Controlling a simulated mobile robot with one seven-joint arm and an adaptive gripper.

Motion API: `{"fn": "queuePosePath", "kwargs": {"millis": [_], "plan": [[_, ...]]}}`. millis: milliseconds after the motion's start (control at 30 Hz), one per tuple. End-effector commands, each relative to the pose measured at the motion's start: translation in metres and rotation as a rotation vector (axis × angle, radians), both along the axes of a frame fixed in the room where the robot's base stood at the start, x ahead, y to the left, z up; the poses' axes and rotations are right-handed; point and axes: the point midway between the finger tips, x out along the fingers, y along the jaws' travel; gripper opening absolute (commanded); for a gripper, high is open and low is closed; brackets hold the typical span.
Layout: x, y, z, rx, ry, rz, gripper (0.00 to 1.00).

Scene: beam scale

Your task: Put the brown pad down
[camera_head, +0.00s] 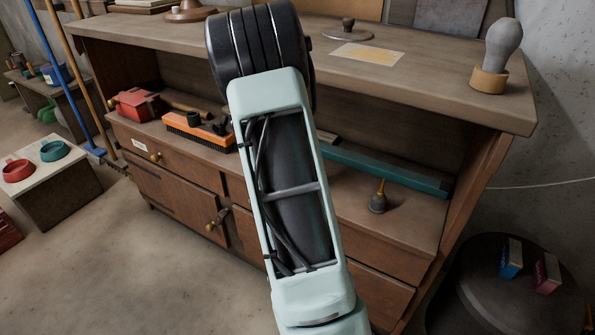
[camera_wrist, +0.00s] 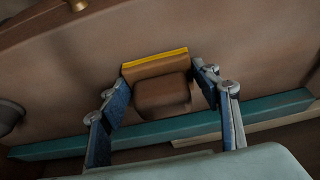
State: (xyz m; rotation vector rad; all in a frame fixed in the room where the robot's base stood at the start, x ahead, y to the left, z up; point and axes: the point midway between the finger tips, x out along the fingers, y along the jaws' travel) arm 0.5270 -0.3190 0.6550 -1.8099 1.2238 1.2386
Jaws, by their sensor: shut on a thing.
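The brown pad (camera_wrist: 160,93) is a small blocky piece with a yellow strip along one edge. It shows in the wrist view between the two blue-grey fingers of my gripper (camera_wrist: 161,77), which is shut on it. Behind it in that view is the brown shelf surface (camera_wrist: 60,85); I cannot tell whether the pad touches it. In the head view my arm hides the pad and my gripper.
A long teal bar (camera_head: 385,172) lies along the back of the shelf, also visible in the wrist view (camera_wrist: 180,127). A small bell (camera_head: 378,200) stands at the shelf's right. An orange brush (camera_head: 200,133) and red object (camera_head: 137,104) are left.

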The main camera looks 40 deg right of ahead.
Motion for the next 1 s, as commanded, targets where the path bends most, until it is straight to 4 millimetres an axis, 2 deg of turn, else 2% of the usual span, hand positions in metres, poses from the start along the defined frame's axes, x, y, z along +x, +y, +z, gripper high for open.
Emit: {"fn": "queuePosePath", "kwargs": {"millis": [333,367,500,833,1000], "plan": [[0.0,-0.001,-0.003,-0.002,-0.002,-0.001,0.27],[0.0,-0.001,-0.002,-0.002,-0.002,-0.001,0.6],[0.0,-0.001,-0.001,-0.002,-0.002,-0.001,0.75],[0.0,-0.001,0.002,-0.002,-0.003,-0.001,0.75],[-0.002,0.007,0.025,-0.003,-0.004,0.0,0.75]]}}
